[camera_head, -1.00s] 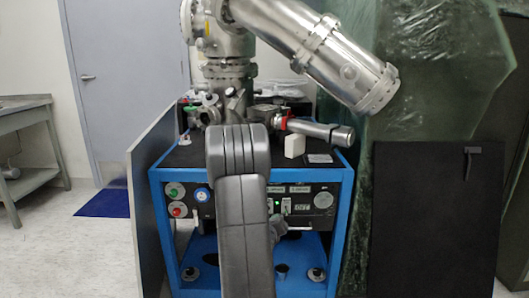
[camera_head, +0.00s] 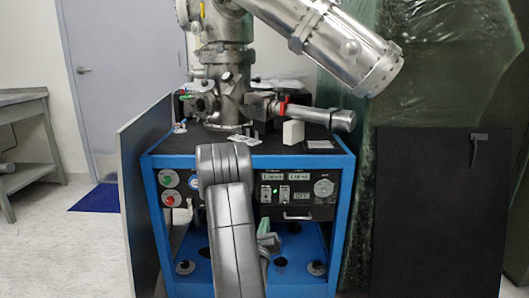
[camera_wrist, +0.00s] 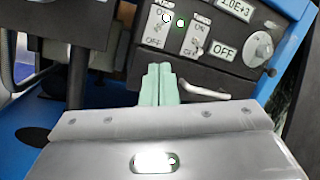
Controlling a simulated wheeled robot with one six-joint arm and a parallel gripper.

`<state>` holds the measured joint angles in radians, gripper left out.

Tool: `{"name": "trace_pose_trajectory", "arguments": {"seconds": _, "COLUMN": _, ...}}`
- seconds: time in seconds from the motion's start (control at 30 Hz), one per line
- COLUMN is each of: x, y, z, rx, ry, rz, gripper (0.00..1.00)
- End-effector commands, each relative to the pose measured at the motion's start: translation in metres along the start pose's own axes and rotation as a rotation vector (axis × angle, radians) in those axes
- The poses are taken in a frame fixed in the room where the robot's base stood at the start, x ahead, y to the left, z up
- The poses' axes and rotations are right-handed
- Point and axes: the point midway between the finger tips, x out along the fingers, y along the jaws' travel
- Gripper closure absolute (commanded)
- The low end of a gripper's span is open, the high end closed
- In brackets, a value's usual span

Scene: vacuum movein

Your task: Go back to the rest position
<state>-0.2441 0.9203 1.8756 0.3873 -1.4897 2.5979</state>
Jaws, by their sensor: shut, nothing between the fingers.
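My gripper (camera_wrist: 159,84) shows in the wrist view as two pale green fingers pressed together, with nothing between them. Its tips point at the black control panel (camera_wrist: 236,58), just below the ON/OFF switches. In the head view my gripper (camera_head: 266,236) is small and partly hidden behind my dark arm. It hangs in front of the blue-framed vacuum cart (camera_head: 345,215), below the panel. I cannot tell its exact distance from the panel.
Steel vacuum parts (camera_head: 230,75) and a large steel cylinder (camera_head: 345,50) rise above the cart. A grey board (camera_head: 140,215) stands at its left and a black panel (camera_head: 435,210) at its right. Open floor (camera_head: 75,245) lies to the left.

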Motion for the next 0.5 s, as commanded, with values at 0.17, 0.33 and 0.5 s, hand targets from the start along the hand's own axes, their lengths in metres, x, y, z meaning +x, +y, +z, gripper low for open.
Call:
{"name": "trace_pose_trajectory", "arguments": {"seconds": 0.17, "x": -0.023, "y": 0.000, "z": 0.001, "rx": 0.000, "ry": 0.002, "rz": 0.002, "gripper": 1.00}}
{"name": "trace_pose_trajectory", "arguments": {"seconds": 0.33, "x": -0.033, "y": -0.001, "z": 0.001, "rx": -0.001, "ry": 0.002, "rz": 0.000, "gripper": 1.00}}
{"name": "trace_pose_trajectory", "arguments": {"seconds": 0.5, "x": -0.034, "y": -0.001, "z": 0.001, "rx": -0.001, "ry": 0.002, "rz": -0.001, "gripper": 1.00}}
